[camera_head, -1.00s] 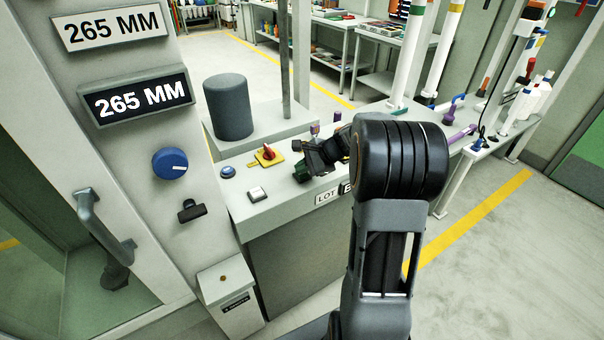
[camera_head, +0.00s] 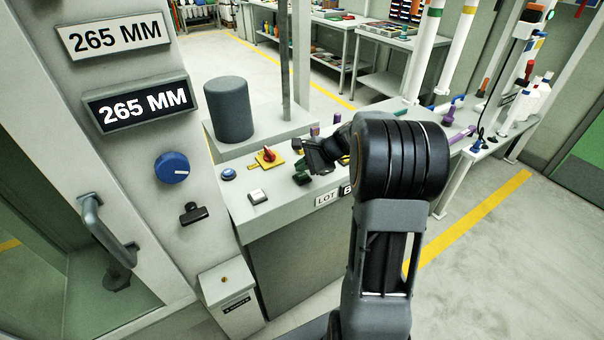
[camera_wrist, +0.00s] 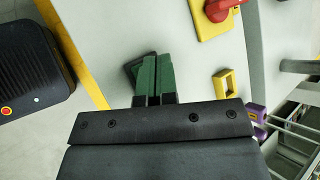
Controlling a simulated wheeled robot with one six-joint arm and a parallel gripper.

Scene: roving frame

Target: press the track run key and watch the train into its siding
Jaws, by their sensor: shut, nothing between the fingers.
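No train, track or siding can be made out in either view, and no key is legibly marked as track run. A pale square key (camera_head: 257,196) and a round blue button (camera_head: 228,174) are on the grey console top (camera_head: 285,205). My gripper (camera_head: 302,178) is over the console, to the right of the pale key and apart from it. Its green fingers (camera_wrist: 155,75) are shut together and empty in the wrist view. A darker green shape shows beside the left finger; I cannot tell what it is.
A red knob on a yellow plate (camera_head: 267,157) stands behind the key; it also shows in the wrist view (camera_wrist: 207,22). A yellow block (camera_wrist: 223,85) is right of the fingers. A dark cylinder (camera_head: 229,108) stands behind. A panel with a blue dial (camera_head: 172,168) rises at left.

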